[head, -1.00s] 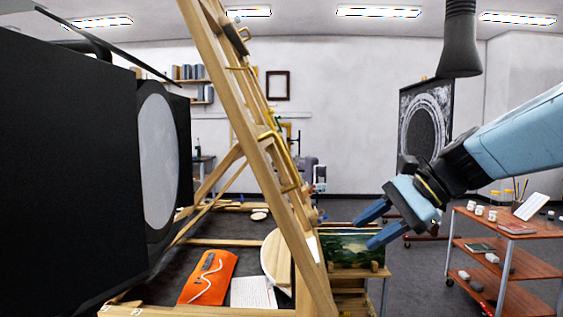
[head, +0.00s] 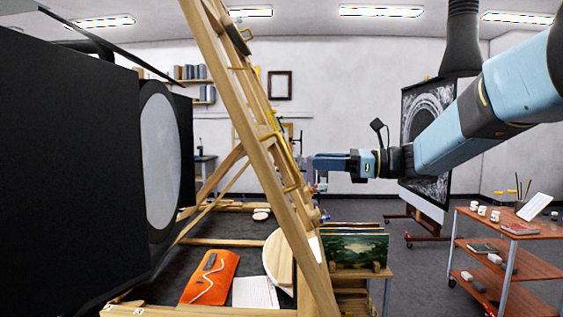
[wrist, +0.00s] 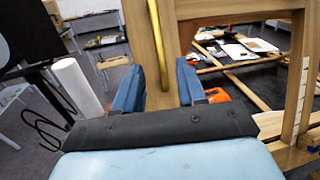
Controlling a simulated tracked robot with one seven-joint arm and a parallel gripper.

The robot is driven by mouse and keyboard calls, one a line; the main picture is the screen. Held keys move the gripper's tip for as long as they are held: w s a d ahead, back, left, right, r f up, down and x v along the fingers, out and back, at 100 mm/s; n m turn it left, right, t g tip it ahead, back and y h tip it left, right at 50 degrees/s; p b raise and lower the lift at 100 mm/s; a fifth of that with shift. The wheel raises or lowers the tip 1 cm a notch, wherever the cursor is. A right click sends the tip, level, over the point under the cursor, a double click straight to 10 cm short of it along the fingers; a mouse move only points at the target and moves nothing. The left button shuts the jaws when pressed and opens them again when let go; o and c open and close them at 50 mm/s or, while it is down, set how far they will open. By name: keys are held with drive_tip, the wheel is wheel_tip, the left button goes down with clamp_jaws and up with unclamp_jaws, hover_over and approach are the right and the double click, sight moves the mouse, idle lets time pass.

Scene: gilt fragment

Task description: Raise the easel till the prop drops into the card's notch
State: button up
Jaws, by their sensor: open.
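The wooden easel (head: 262,160) leans across the middle of the head view, with brass handles (head: 268,136) on its face. My gripper (head: 308,163) points left, close to the easel's right side. In the wrist view my open gripper (wrist: 157,85) has its two blue fingers apart, with a wooden upright (wrist: 144,40) of the easel between or just beyond them. I cannot tell whether the fingers touch the wood. I cannot make out the prop or notch.
A large black lamp-like box (head: 70,160) stands at the left. A small table with a landscape painting (head: 356,250) is right of the easel. A shelved trolley (head: 510,250) stands at the right. Grey floor is open between them.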

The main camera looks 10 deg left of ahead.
sight(288, 160)
drive_tip(key=a, duration=0.6)
drive_tip(key=w+a, duration=0.1)
drive_tip(key=a, duration=0.2)
drive_tip(key=shift+c, duration=0.3)
clamp_jaws()
